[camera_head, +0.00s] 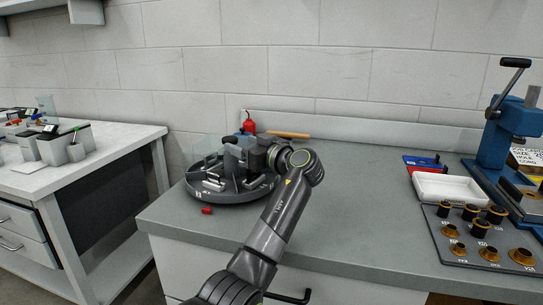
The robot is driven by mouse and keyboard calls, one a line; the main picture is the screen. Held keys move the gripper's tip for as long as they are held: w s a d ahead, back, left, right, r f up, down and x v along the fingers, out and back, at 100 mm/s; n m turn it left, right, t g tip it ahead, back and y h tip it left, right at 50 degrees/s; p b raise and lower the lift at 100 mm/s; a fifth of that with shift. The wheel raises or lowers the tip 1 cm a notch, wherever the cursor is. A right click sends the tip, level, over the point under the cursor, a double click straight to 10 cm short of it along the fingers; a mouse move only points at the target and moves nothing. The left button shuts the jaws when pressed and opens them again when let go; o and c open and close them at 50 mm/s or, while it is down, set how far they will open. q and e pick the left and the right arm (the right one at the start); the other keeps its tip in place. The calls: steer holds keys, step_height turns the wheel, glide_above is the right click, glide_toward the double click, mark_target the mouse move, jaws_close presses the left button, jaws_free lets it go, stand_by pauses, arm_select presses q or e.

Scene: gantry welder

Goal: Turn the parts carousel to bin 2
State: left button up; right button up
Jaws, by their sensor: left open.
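The parts carousel (207,191) is a dark grey round tray with dividers and small white labels on its rim. It sits at the left end of the grey workbench. Its bins hold small metal parts; the label numbers are too small to read surely. My left gripper (236,150) is open over the carousel's back right part, its fingers pointing left. Whether it touches a divider I cannot tell. My left arm hides the carousel's right side. My right gripper is out of view.
A small red part (207,211) lies before the carousel. A red bottle (249,127) and a wooden handle (289,134) lie behind. A white tray (447,189), a plate of brass fittings (470,238) and a blue press (497,140) stand right. The middle bench is clear.

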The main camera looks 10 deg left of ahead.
arm_select(q)
steer(key=v, duration=1.1)
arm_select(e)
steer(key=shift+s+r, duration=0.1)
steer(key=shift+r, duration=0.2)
arm_select(q)
steer(key=shift+c, duration=0.3)
